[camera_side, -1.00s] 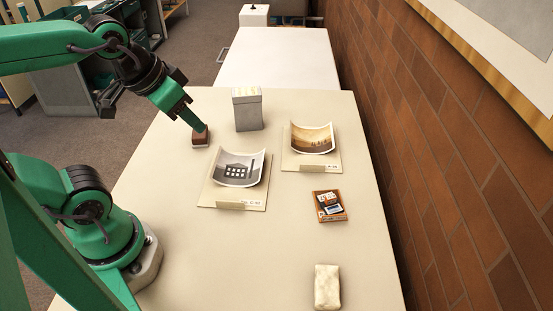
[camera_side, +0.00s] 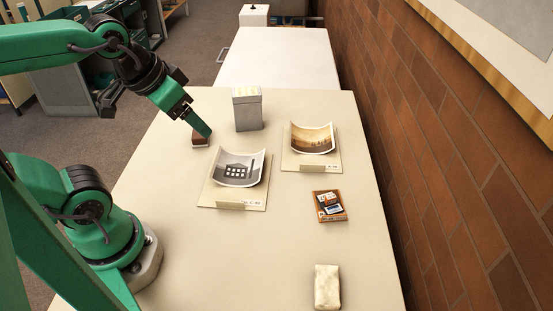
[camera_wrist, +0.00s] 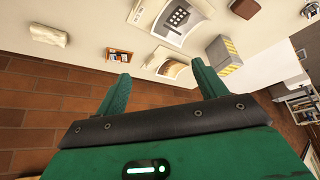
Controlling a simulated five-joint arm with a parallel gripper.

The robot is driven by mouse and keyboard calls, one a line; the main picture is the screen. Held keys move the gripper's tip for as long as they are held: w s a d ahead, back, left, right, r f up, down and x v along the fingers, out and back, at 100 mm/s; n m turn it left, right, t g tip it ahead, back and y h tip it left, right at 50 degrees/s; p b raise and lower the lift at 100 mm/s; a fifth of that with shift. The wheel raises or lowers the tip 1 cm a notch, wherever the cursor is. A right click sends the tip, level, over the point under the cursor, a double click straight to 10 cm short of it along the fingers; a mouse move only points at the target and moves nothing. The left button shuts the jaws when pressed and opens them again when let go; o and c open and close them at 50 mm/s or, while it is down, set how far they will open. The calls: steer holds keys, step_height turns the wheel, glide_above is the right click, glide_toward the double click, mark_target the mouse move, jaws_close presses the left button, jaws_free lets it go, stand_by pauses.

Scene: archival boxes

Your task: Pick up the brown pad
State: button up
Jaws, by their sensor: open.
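The brown pad (camera_side: 199,140) is a small dark brown block with a pale lower edge, on the cream table at the left of the grey box. It also shows in the wrist view (camera_wrist: 245,8), cut by the top edge at the right. My gripper (camera_side: 207,133) is in front of the pad's right part in the side view and hides some of it. In the wrist view the two green fingers (camera_wrist: 162,78) are spread with nothing between them. The pad lies beyond and right of them, so my gripper is apart from it.
A grey box (camera_side: 248,110) stands close right of the pad. Two curled photographs on mounts, a dark one (camera_side: 237,170) and a sepia one (camera_side: 311,140), lie nearby. An orange tray (camera_side: 329,206) and a cream bundle (camera_side: 327,287) lie nearer. A brick wall (camera_side: 440,150) borders the right.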

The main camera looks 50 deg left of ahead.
steer(key=shift+w+a, duration=0.1)
steer(key=shift+w, duration=0.05)
steer(key=n+g, duration=0.6)
steer(key=n, duration=0.5)
glide_above(200, 136)
steer(key=w+a, duration=0.1)
steer(key=a, duration=0.1)
step_height(200, 136, down, 16)
steer(key=shift+a+f, duration=0.25)
steer(key=shift+f, duration=1.4)
steer(key=shift+f, duration=0.1)
